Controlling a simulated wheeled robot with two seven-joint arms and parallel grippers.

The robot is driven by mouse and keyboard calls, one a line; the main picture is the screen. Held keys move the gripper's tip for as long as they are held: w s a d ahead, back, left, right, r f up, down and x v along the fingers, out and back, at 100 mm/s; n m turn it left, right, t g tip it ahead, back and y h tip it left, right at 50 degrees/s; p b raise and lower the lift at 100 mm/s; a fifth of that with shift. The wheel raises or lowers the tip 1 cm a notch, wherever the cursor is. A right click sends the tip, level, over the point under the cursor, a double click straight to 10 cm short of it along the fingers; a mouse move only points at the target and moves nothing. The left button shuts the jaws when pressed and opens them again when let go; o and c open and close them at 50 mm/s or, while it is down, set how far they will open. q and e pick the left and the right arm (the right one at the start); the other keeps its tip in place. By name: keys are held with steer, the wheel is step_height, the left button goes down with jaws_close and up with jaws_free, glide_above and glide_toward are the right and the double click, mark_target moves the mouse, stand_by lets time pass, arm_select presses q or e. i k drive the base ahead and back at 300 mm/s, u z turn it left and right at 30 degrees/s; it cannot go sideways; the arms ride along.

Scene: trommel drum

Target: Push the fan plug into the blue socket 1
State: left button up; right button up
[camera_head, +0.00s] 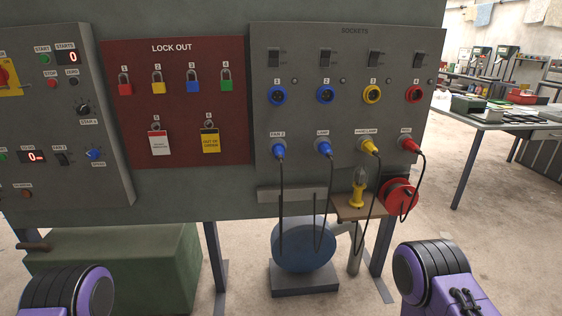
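The blue socket 1 (277,96) is a blue ring with a dark face at the left end of the upper row on the grey sockets panel. It looks empty. The fan plug (279,151) is the blue plug straight below it, under a small label that appears to read FAN 2. It sits against the panel in the lower row, and its black cable hangs down. No gripper is near either of them. Only rounded black and purple parts of my arms show at the bottom left and bottom right. Neither gripper's fingers are in view.
A second blue socket (326,94), a yellow socket (372,94) and a red socket (414,94) continue the row, with similar plugs below. A yellow hand lamp (357,192) stands on a small shelf beside a red cable reel (399,197). A red lockout board (176,103) is left.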

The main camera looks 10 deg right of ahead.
mark_target(279, 149)
steer(key=u, duration=0.5)
steer(key=i, duration=1.3)
steer(key=z, duration=0.55)
